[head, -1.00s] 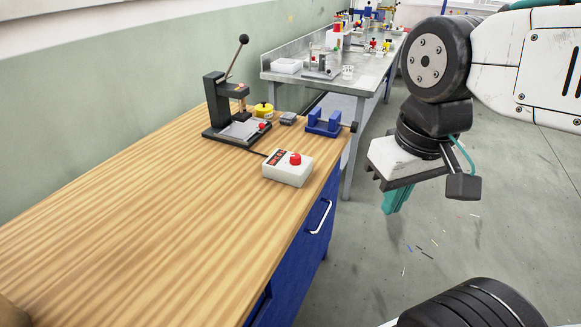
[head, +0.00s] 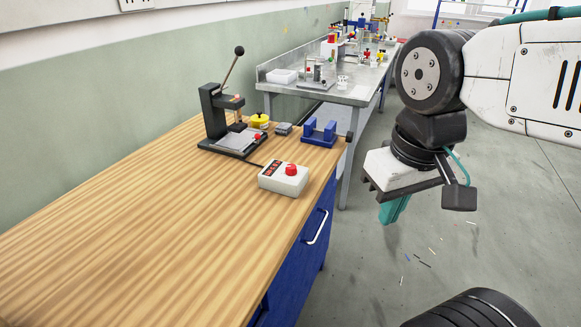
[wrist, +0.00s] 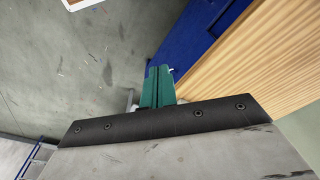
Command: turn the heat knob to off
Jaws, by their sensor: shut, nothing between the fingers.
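The heat knob (head: 291,169) is a red knob on top of a white control box (head: 284,183), which sits near the right edge of the wooden bench. A dark label strip lies beside the knob. Its pointer setting is too small to read. My gripper (head: 393,210) has teal fingers, is shut and empty, and hangs over the floor to the right of the bench, well apart from the box. In the wrist view my gripper (wrist: 158,86) shows its fingers together, with the blue bench side beyond. The knob is not in the wrist view.
A black lever press (head: 226,120) stands behind the box, with a yellow-lidded tin (head: 259,121) and a blue stand (head: 319,132) nearby. The wooden bench (head: 140,220) is clear in front. A metal table (head: 340,92) stands beyond.

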